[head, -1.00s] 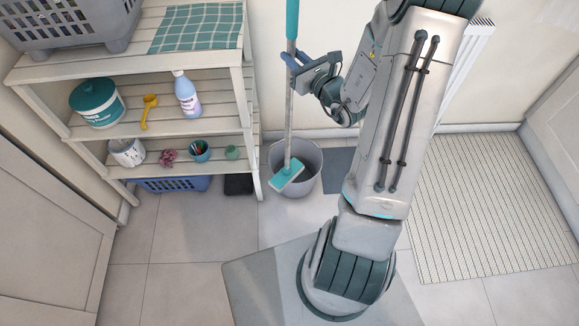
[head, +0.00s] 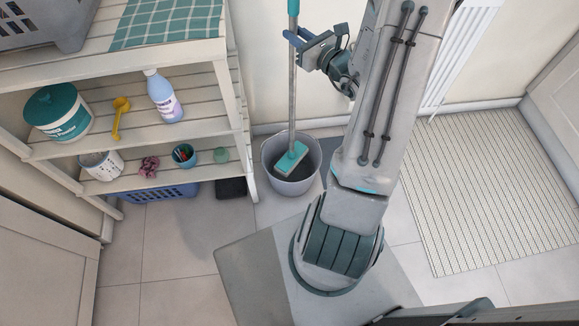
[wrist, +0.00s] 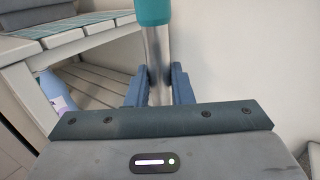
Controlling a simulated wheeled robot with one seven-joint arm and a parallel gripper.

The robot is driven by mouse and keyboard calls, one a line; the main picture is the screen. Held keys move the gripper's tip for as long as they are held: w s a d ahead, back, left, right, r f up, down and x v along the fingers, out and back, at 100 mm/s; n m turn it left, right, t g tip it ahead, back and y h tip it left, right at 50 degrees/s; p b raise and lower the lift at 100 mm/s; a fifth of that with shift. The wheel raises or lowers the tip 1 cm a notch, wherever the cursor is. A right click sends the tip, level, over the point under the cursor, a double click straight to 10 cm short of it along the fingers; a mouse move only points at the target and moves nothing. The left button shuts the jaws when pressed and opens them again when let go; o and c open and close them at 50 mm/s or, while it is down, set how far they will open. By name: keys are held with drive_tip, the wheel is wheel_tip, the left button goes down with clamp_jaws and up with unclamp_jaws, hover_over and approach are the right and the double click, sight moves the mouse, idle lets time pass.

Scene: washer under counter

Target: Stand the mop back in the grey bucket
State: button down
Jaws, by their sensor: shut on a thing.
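The mop (head: 292,95) stands nearly upright, with a grey pole, a teal grip at the top and a teal head (head: 291,158). My gripper (head: 292,42) is shut on the upper pole, below the teal grip; the wrist view shows both blue fingers (wrist: 157,88) on either side of the pole. The grey bucket (head: 290,189) stands on the floor by the shelf's right end. In the head view the mop head appears within the bucket's opening, in front of its dark inside. I cannot tell whether it touches the bottom.
A wooden shelf (head: 180,55) on the left holds a detergent tub (head: 58,113), a spray bottle (head: 163,96), a yellow scoop (head: 120,117) and small items. A blue basket (head: 158,193) sits beneath. A ribbed mat (head: 490,180) lies right, below a white radiator (head: 462,55).

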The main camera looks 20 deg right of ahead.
wheel_tip(320, 180, down, 11)
drive_tip(key=b, duration=0.2)
drive_tip(key=shift+w, duration=0.3)
idle(0.3)
drive_tip(key=shift+d, duration=0.1)
drive_tip(key=shift+f+b, duration=0.15)
drive_tip(key=shift+b, duration=0.15)
drive_tip(key=c, duration=1.3)
unclamp_jaws()
